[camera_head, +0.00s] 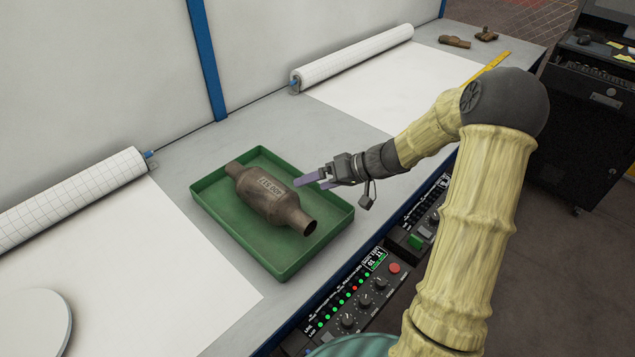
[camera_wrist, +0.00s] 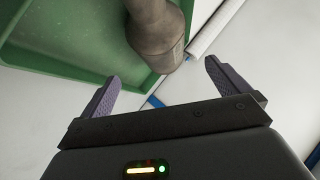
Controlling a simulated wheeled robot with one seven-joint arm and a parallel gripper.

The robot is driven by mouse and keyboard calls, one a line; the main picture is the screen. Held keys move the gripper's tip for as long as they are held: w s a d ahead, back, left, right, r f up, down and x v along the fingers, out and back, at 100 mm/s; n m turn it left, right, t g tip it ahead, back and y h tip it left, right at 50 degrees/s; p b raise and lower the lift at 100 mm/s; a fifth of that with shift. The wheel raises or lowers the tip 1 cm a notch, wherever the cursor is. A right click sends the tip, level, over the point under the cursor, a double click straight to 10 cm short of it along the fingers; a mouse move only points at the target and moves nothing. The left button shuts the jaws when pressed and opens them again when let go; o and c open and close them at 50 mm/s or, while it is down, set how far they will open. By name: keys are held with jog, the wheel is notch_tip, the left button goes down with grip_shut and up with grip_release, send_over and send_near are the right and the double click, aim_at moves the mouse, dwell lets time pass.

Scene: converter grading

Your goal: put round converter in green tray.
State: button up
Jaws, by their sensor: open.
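The round converter (camera_head: 268,196) is a brown metal body with a narrow pipe at each end and stamped marks on top. It lies in the green tray (camera_head: 235,239), slanting from the back left to the front right. My gripper (camera_head: 309,180) is over the tray's right side, close to the converter, with its jaws open and nothing between them. In the wrist view my gripper (camera_wrist: 163,92) has its two fingers spread apart. One pipe end of the converter (camera_wrist: 158,35) shows beyond them, with the green tray (camera_wrist: 75,60) at the left.
Paper rolls (camera_head: 75,196) and (camera_head: 355,57) lie along the wall with white sheets unrolled. A control panel (camera_head: 350,305) with knobs and lights runs along the table's front edge. Small brown parts (camera_head: 455,41) lie at the far end. A black cabinet (camera_head: 580,120) stands at the right.

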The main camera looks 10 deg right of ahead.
jog(key=s+d+r+m+g+h, duration=0.1)
jog(key=s+h, duration=0.9)
jog(key=s, duration=1)
jog(key=shift+r+m+g+h, duration=0.25)
jog(key=shift+m+g, duration=0.25)
jog(key=shift+m, duration=0.6)
jog(key=w+p+v, duration=0.2)
jog(key=p+v, duration=0.7)
jog(key=p, duration=0.1)
jog(key=shift+r, duration=0.5)
